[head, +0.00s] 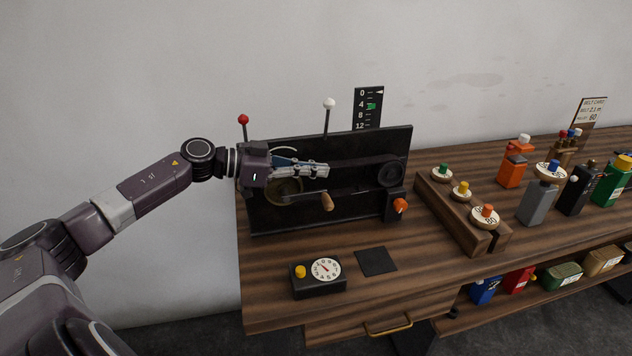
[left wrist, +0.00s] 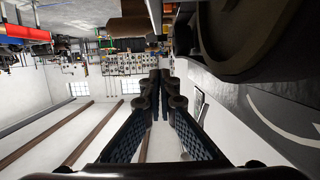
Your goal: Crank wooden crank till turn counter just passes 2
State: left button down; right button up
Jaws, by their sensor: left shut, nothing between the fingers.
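The wooden crank handle (head: 327,202) sticks out on a metal arm from the front of the black dynamo panel (head: 365,207), pointing down and right. The crank's wheel (head: 284,191) is partly hidden by my left gripper (head: 327,170). That gripper is shut and empty, in front of the panel, above the handle and apart from it. Its closed fingers show in the left wrist view (left wrist: 160,85); a brown piece (left wrist: 128,25) at the top there may be the handle. A white-faced dial (head: 325,269) sits on a black box in front; its reading is too small to tell.
A red-knobbed lever (head: 243,119) and a white-knobbed lever (head: 329,104) rise behind the panel. A marked scale (head: 369,107) stands behind. A wooden rack (head: 436,198) with coloured-knob pulleys is to the right, bottles beyond. A dark mat (head: 376,261) lies in front.

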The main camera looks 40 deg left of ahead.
aim_at(318, 191)
pick_arm(q)
jog(key=shift+a+f+p, duration=0.1)
jog(key=shift+f+p, duration=0.25)
jog(key=shift+f, duration=1.6)
jog(key=shift+r+p, duration=0.1)
jog(key=shift+p, duration=0.25)
jog(key=p, duration=0.2)
jog(key=g+y+p, duration=0.1)
jog(key=p, duration=0.2)
jog(key=shift+w+d+f, duration=0.1)
jog(key=shift+d+f, duration=0.1)
jog(key=shift+f, duration=0.1)
jog(key=shift+f+y+p, duration=0.3)
jog(key=shift+p, duration=0.25)
jog(key=shift+f, duration=0.2)
jog(key=shift+r, duration=0.1)
